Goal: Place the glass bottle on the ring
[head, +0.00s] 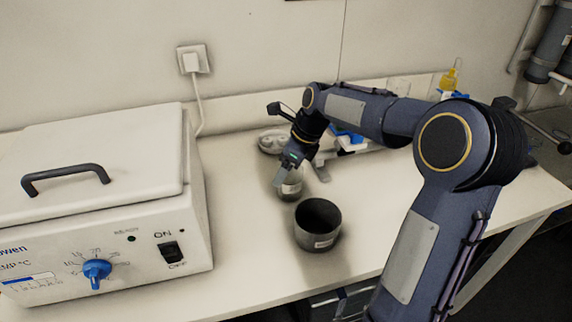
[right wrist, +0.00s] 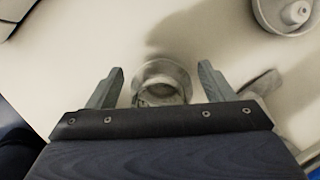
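A small clear glass bottle (head: 290,188) with a pale label stands on the white bench, partly hidden by my right gripper (head: 285,172). In the right wrist view the bottle (right wrist: 163,82) sits between the two fingers of my right gripper (right wrist: 161,80), with a gap on each side. The fingers are apart and around the bottle's sides. Nothing shows clearly as a plain ring. A dark grey, open-topped round vessel (head: 318,241) with a label stands just in front of the bottle. My left gripper is not in view.
A white heating unit (head: 100,215) with a blue dial fills the left. A pale round item with a central knob (right wrist: 296,14) lies behind the bottle; it also shows in the head view (head: 270,141). A yellow-filled bottle (head: 449,80) stands at the back right.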

